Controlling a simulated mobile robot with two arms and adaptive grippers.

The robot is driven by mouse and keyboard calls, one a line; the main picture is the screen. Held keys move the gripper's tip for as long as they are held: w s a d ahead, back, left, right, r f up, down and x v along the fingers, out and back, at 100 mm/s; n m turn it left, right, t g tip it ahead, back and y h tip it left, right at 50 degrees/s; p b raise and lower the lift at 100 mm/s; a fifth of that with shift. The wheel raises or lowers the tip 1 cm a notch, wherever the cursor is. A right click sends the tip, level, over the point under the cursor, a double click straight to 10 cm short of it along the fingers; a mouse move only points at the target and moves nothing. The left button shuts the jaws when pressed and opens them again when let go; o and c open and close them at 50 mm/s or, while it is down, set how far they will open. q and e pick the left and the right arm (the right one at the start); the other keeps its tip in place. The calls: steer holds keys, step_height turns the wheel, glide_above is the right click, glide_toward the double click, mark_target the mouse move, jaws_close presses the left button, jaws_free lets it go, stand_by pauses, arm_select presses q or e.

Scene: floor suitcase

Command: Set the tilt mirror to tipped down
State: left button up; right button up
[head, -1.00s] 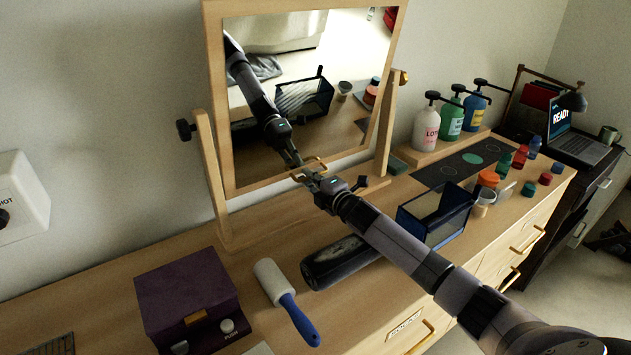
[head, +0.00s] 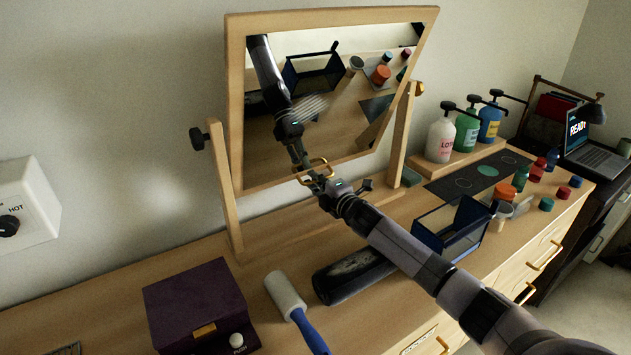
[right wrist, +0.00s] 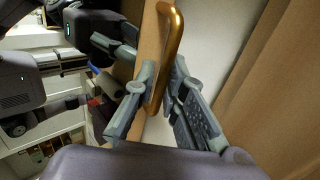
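The tilt mirror (head: 236,110) has a light wooden frame and hangs between two posts on the dresser. Its glass reflects the dresser top, the blue bin and my right arm. A brass handle (head: 312,172) is on its bottom rail; the handle also shows in the right wrist view (right wrist: 171,45). My right gripper (head: 322,183) is at this handle. In the right wrist view its fingers (right wrist: 163,85) lie on either side of the brass bar, closed about it. My left gripper is not in view.
Below my right arm lie a dark cylinder (head: 350,278) and a blue open bin (head: 448,238). A lint roller (head: 286,294) and purple box (head: 200,305) are front left. Pump bottles (head: 440,140) stand on a riser at right.

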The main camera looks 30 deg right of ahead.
steer(key=o, duration=0.3)
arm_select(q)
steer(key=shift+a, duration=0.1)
arm_select(e)
steer(key=shift+s, duration=0.1)
steer(key=s+d, duration=0.1)
steer(key=s, duration=1)
steer(key=shift+s+r, duration=0.35)
steer(key=shift+r, duration=0.05)
